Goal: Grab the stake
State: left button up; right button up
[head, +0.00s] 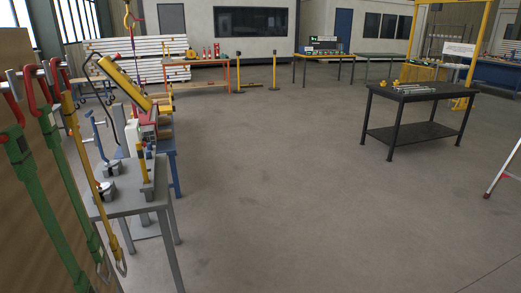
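No gripper of mine shows in the head view. I cannot tell for sure which thing is the stake. Several thin silver bars (414,89) lie on a black table (412,135) at the right, with small yellow parts (390,83) beside them. A thicker yellow bar (124,83) is tilted above the grey bench.
A grey bench (130,203) with small tools stands at the left. A blue-legged bench (175,175) stands behind it. A yellow frame (480,45) is at the back right, and a red-tipped ladder leg (497,180) at the right edge. The middle floor is clear.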

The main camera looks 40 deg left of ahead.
aim_at(138, 145)
jog(key=i+u, duration=0.2)
jog(key=i, duration=0.25)
jog(key=i+l+u, duration=0.2)
jog(key=i, duration=0.3)
jog(key=i+u, duration=0.2)
jog(key=u, duration=0.25)
jog(key=i+u, duration=0.25)
jog(key=u, duration=0.25)
jog(key=i+l+u, duration=0.15)
jog(key=u, duration=0.3)
jog(key=i+l+u, duration=0.2)
jog(key=u, duration=0.3)
